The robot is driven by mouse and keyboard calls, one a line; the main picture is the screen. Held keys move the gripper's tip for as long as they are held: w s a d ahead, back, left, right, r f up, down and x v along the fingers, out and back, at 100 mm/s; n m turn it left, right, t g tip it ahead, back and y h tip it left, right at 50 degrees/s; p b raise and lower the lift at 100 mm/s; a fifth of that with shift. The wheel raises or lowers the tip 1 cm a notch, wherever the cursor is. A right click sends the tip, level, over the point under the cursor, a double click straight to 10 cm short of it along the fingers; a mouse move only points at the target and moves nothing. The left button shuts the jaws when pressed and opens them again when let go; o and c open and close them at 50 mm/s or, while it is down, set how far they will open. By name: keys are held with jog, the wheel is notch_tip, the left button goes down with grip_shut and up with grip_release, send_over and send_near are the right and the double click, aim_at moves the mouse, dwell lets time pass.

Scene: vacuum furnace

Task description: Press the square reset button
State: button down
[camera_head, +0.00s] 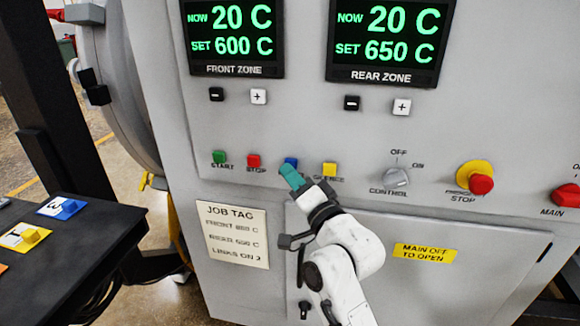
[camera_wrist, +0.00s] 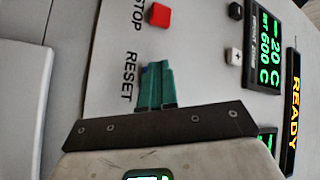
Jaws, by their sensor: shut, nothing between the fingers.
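The square blue reset button (camera_head: 290,162) is on the grey panel in the head view, between the red stop button and the yellow silence button. My gripper (camera_head: 293,177) is shut and empty, its teal fingertips right in front of the reset button's lower part. In the wrist view the teal fingers (camera_wrist: 156,86) point at the panel beside the RESET label. Only a sliver of the blue button (camera_wrist: 147,70) shows there past the fingertips. Whether the fingers touch the button I cannot tell.
Nearby are the green start button (camera_head: 219,157), red stop button (camera_head: 254,160) and yellow silence button (camera_head: 329,169). The control knob (camera_head: 396,178) and emergency stop (camera_head: 480,184) are further right. A black table (camera_head: 90,240) stands at left.

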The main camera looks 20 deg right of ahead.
jog(key=shift+s+a+p, duration=0.45)
jog(key=shift+s+p, duration=0.1)
jog(key=shift+s, duration=0.15)
jog(key=s+a+p, duration=0.1)
jog(key=s+p, duration=0.1)
jog(key=s+a+p, duration=0.2)
dwell(0.4)
dwell(0.6)
